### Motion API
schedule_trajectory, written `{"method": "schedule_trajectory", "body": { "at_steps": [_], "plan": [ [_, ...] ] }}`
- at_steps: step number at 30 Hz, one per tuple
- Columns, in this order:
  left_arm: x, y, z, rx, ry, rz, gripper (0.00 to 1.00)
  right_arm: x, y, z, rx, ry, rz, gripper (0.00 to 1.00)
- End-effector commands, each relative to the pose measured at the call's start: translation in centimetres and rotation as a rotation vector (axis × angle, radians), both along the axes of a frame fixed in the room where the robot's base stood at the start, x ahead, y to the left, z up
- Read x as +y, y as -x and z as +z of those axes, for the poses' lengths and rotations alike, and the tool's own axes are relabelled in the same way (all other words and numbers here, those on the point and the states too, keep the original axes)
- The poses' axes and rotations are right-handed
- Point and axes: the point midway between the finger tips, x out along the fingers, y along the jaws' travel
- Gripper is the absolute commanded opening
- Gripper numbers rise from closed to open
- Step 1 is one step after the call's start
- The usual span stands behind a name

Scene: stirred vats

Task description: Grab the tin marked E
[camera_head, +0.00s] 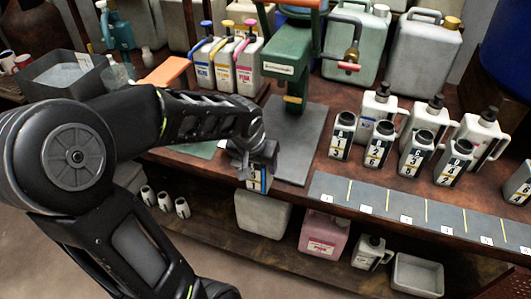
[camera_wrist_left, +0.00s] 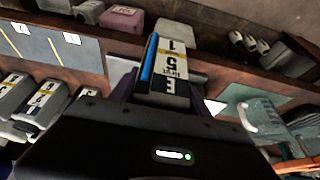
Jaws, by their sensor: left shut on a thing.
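The tin marked E (camera_head: 258,180) is in my left gripper (camera_head: 255,160), in front of the bench's front edge. In the left wrist view the tin (camera_wrist_left: 170,65) shows a pale label with E, 5 and 1 and a blue strip along one side. It lies between the fingers of my left gripper (camera_wrist_left: 165,95), which are shut on it. The finger tips are partly hidden by the tin and the gripper body. My right gripper is not in view.
Several labelled tins (camera_head: 377,146) stand on the bench at the right, behind a grey strip with marked slots (camera_head: 400,208). A green press (camera_head: 291,55) stands on a grey plate. A lower shelf holds a pink canister (camera_head: 324,232) and small white bottles (camera_head: 165,201).

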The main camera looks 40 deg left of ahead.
Motion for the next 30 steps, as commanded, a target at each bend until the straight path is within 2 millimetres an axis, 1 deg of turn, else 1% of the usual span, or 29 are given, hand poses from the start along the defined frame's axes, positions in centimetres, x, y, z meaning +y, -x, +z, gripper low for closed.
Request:
{"method": "schedule_trajectory", "body": {
  "at_steps": [3,7,26,29,30],
  "plan": [
    [-0.31,0.83,0.04,-0.002,-0.001,-0.001,0.0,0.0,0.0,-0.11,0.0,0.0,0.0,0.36],
    [-0.44,1.2,0.08,-0.003,-0.001,-0.001,0.0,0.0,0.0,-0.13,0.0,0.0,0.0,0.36],
    [-0.46,1.23,0.06,-0.002,-0.001,-0.001,0.0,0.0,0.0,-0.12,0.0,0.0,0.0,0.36],
    [-0.73,1.07,0.34,-0.004,0.0,-0.008,0.0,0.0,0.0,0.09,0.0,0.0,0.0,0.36],
    [-1.08,0.91,0.5,-0.003,0.001,-0.018,0.0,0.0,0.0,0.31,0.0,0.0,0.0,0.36]
  ]
}}
